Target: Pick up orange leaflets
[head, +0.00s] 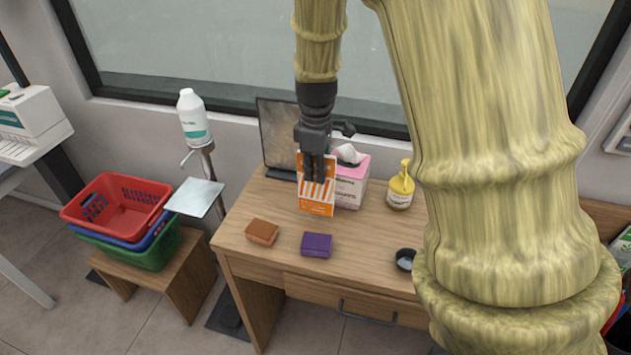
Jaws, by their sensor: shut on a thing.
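The orange leaflets (316,201) are an upright orange-and-white stack or holder near the back of the wooden desk (350,228) in the head view. My gripper (319,178) comes down from above and is shut on the orange leaflets at their upper part. Its dark fingers cover part of the leaflets' upper front. I cannot tell whether the bottom of the leaflets touches the desk.
A pink tissue box (350,188) stands close at the right, with a yellow pump bottle (401,188) beyond it. A dark panel (278,130) stands behind. Brown (262,232) and purple (317,245) boxes lie in front, with a small black bowl (405,259) at the right.

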